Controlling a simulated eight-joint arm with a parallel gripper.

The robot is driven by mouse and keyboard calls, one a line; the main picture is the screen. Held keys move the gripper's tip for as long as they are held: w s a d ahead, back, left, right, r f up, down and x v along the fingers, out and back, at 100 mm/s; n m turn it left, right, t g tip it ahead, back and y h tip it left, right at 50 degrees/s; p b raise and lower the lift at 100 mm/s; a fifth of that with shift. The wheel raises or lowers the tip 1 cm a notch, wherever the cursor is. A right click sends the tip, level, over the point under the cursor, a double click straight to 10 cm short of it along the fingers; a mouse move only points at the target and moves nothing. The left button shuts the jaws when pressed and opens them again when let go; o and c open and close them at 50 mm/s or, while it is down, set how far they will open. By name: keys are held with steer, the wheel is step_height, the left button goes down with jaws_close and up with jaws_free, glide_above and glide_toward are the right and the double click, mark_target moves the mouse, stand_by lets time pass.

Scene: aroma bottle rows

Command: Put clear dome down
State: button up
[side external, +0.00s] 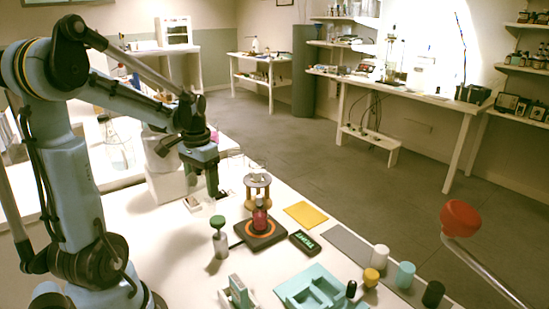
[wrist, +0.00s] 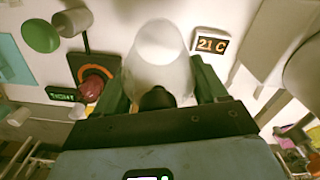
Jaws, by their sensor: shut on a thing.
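My gripper (wrist: 160,80) is shut on the clear dome (wrist: 162,50), a frosted, see-through cup shape with a dark knob (wrist: 157,98) between the fingers. In the side external view my gripper (side external: 212,185) hangs above the white table, left of the wooden stand; the dome is hard to make out there. A red bottle (side external: 260,218) stands on a black pad with an orange ring (side external: 259,234). The bottle (wrist: 92,88) and ring show left of the dome in the wrist view.
A green-topped bottle (side external: 218,238) stands left of the pad. A wooden stand (side external: 257,190) is behind it. A small 21 C display (wrist: 210,43) lies right of the dome. A yellow mat (side external: 306,215), a black display (side external: 303,243) and a teal tray (side external: 310,290) lie to the right and front.

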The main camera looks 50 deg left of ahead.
steer(key=shift+f, duration=2.1)
steer(key=shift+f, duration=0.15)
steer(key=o, duration=1.2)
